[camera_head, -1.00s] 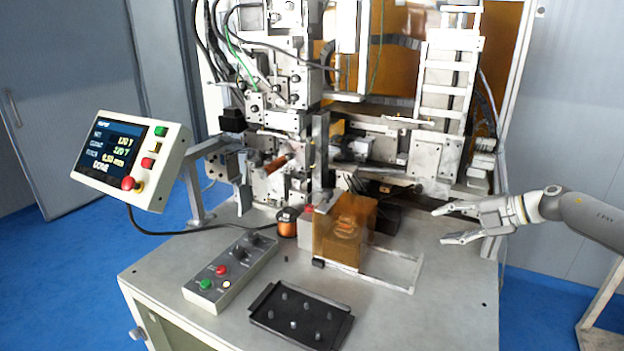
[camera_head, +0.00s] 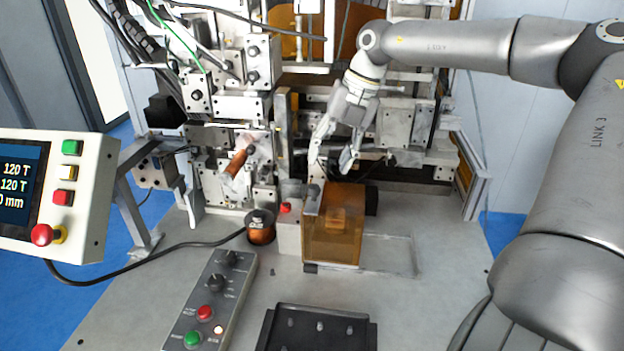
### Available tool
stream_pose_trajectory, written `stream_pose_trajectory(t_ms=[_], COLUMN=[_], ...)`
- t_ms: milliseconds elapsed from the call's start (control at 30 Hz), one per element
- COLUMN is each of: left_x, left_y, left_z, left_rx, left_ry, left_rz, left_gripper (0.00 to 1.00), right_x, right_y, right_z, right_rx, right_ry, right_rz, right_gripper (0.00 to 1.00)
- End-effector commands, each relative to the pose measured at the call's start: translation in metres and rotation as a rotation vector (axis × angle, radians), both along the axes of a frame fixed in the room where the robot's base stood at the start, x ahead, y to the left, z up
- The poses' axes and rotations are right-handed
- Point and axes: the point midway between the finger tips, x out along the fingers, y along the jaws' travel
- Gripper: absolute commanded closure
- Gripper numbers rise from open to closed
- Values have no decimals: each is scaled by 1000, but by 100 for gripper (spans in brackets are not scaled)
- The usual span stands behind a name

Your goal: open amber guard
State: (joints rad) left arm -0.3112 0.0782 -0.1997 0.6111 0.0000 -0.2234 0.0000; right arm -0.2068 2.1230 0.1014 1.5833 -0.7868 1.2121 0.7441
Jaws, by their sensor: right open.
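The amber guard (camera_head: 334,240) is a see-through orange-brown box standing on the machine table, in the middle of the view. A grey metal piece (camera_head: 312,198) stands at its upper left edge. A pale shape shows dimly through its front wall. My right gripper (camera_head: 332,168) is open and points down just above the guard's back left top edge. Its left finger is close to the grey piece; I cannot tell whether they touch. My left gripper is not in view.
A copper wire spool (camera_head: 260,227) and a red button (camera_head: 286,208) are left of the guard. A button box (camera_head: 212,305) and a black tray (camera_head: 318,330) lie in front. A control panel (camera_head: 60,195) stands at left. The winder head (camera_head: 230,90) rises behind.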

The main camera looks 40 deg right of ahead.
Motion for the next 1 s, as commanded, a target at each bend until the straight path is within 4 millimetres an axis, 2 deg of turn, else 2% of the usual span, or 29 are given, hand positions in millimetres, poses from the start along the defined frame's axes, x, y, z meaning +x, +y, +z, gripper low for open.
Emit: stream_pose_trajectory(t_ms=[200, 400, 567, 900, 1000], left_x=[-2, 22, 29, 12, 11], left_y=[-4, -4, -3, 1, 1], left_z=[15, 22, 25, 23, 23], left_rx=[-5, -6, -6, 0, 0], left_ry=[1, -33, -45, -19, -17], left_rz=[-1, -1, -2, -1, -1], left_gripper=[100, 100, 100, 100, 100], right_x=[9, 15, 17, 18, 18], right_y=[11, 16, 19, 19, 19], right_z=[-40, -64, -74, -76, -76], right_rx=[3, 1, 2, 2, 2], right_ry=[5, 3, 0, -2, -1], right_rz=[0, 0, -1, -1, -1], right_gripper=[52, 52, 52, 52, 65])
